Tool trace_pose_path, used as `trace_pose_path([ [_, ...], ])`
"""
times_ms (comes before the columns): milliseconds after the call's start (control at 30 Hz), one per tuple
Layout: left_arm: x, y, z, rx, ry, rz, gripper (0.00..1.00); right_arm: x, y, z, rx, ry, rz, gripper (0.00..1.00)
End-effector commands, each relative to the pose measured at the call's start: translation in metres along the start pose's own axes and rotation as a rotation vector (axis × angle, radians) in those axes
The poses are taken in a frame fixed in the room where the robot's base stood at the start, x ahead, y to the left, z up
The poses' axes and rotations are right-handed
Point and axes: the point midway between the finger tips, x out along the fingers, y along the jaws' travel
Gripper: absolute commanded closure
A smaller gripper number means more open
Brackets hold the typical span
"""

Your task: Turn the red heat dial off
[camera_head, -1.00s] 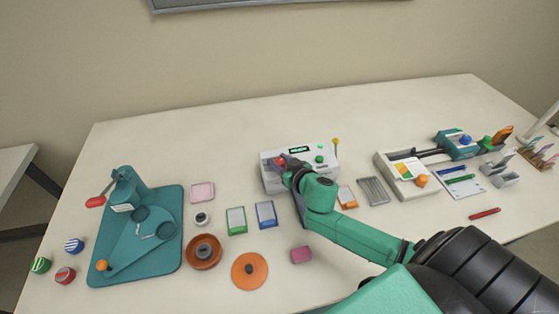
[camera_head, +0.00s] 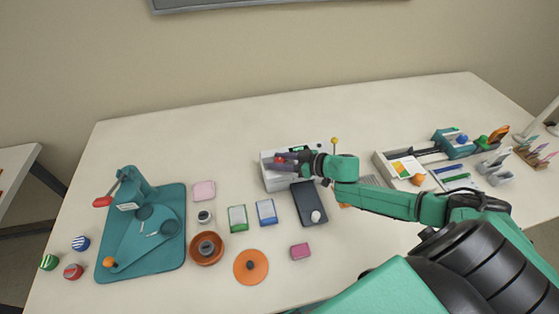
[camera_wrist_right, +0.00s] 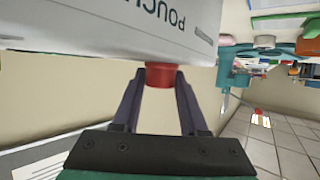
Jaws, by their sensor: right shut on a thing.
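The red heat dial (camera_head: 281,161) is on the left part of the white laminator (camera_head: 272,182). In the right wrist view the dial (camera_wrist_right: 160,76) sticks out from the white casing (camera_wrist_right: 90,35), which carries the lettering "POUCH". My right gripper (camera_head: 284,160) reaches in from the right, low across the laminator's top. In the wrist view its two dark fingers (camera_wrist_right: 160,84) are on either side of the dial, shut on it. The dial's pointer or markings cannot be made out. My left gripper is not in view.
A dark slab with a white knob (camera_head: 309,205) lies in front of the laminator. A yellow-tipped pin (camera_head: 334,141) stands behind it. Blue (camera_head: 266,212) and green (camera_head: 237,219) cards lie to the front left. A teal press (camera_head: 145,235) stands at the left.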

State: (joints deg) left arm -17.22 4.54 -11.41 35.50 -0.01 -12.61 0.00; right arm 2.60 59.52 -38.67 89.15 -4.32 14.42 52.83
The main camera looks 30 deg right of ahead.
Motion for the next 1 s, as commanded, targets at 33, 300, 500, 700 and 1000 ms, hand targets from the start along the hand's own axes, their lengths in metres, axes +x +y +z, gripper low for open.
trace_pose_path([
  [33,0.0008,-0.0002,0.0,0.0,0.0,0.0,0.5,0.0001,0.0013,-0.0016,-0.006,0.003,-0.007,1.0],
  [300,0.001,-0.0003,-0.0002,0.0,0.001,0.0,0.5,0.0,0.0007,-0.0017,-0.011,0.003,-0.023,1.0],
  [500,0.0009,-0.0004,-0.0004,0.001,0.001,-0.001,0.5,0.0001,0.0007,-0.0018,-0.011,0.003,-0.022,1.0],
  [700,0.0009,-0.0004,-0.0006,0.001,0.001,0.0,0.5,0.0002,0.0003,-0.0012,-0.01,0.002,-0.023,0.29],
  [1000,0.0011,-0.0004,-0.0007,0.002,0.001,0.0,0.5,-0.0047,0.0006,0.0001,-0.009,0.0,-0.022,0.29],
])
